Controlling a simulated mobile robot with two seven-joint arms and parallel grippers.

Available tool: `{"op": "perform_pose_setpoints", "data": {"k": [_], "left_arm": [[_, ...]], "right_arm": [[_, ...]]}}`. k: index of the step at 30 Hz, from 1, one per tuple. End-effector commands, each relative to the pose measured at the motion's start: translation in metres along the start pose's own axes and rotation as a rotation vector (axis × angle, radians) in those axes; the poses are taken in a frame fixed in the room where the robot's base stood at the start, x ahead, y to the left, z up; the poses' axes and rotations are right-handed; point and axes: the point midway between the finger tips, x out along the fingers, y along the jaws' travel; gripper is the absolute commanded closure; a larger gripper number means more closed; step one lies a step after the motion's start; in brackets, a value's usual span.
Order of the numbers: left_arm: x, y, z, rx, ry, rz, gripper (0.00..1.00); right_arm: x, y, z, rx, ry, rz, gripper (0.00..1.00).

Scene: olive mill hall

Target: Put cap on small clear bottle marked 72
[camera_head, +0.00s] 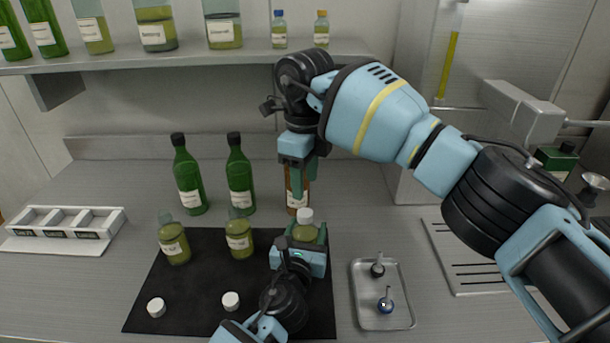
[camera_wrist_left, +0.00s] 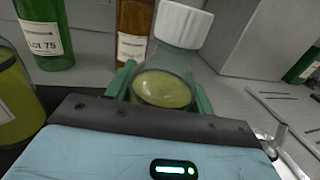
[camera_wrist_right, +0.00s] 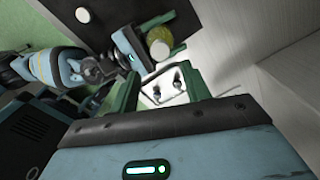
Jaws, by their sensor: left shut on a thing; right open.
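A small clear bottle of yellow-green oil (camera_head: 306,233) stands at the right of the black mat. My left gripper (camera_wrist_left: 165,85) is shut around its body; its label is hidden. A white cap (camera_wrist_left: 183,24) sits on its mouth; I cannot tell how tightly. My right gripper (camera_head: 303,190) is open and empty above this cap, fingers pointing down. The right wrist view shows the cap (camera_wrist_right: 160,50) beyond the open fingers, apart from them. Two other small bottles, left (camera_head: 174,243) and middle (camera_head: 239,238), stand uncapped on the mat; their numbers are unreadable.
Two loose white caps, left (camera_head: 156,307) and middle (camera_head: 231,301), lie on the black mat (camera_head: 195,290). Green bottles (camera_head: 188,180) and an amber bottle (camera_head: 297,190) stand behind. A metal tray (camera_head: 365,313) is right, a white rack (camera_head: 60,244) left. A shelf (camera_head: 180,57) overhangs the back.

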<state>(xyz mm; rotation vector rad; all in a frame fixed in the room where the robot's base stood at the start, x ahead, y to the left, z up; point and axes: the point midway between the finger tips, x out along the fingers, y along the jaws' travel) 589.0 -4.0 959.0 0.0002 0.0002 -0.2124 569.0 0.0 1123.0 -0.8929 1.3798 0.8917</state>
Motion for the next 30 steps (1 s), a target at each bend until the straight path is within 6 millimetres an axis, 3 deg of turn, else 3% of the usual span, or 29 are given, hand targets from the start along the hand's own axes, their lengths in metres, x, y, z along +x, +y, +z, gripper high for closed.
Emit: {"op": "perform_pose_setpoints", "data": {"k": [16,30], "left_arm": [[0.000,0.001,0.000,0.001,-0.001,0.002,1.00],[0.000,0.001,0.000,0.001,-0.001,0.001,1.00]], "right_arm": [[0.004,0.000,0.000,-0.031,0.000,0.001,0.53],[0.065,0.000,0.000,-0.030,0.000,0.003,0.53]]}}
